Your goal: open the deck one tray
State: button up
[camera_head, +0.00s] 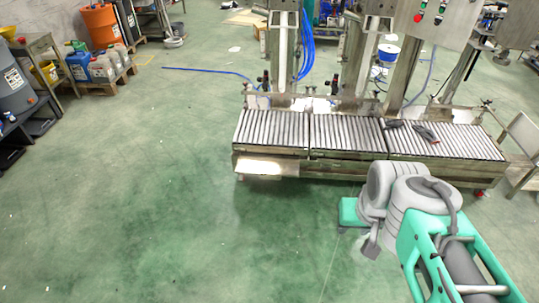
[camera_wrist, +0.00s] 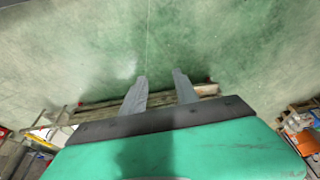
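My gripper (camera_wrist: 159,75) shows two grey fingers set apart in the wrist view, with only green floor between and beyond their tips. In the head view its teal body and a grey finger (camera_head: 371,246) are low in front of the conveyor, apart from it. A shiny metal panel (camera_head: 266,167) hangs under the left end of the roller deck (camera_head: 271,129). It may be the deck one tray, but no label or handle can be made out. My gripper is to the right of this panel and nearer the camera, not touching it.
The roller conveyor (camera_head: 347,134) runs across the right half, with tools (camera_head: 425,133) lying on its rollers. Metal columns (camera_head: 281,60) and a control box (camera_head: 437,20) stand behind. Drums and jugs (camera_head: 100,68) sit at upper left. The floor at left and centre is clear.

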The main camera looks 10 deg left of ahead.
aim_at(268, 166)
jog(key=u, duration=0.1)
jog(key=i, duration=0.75)
jog(key=u, duration=1.05)
jog(key=i, duration=1.5)
jog(key=u, duration=0.95)
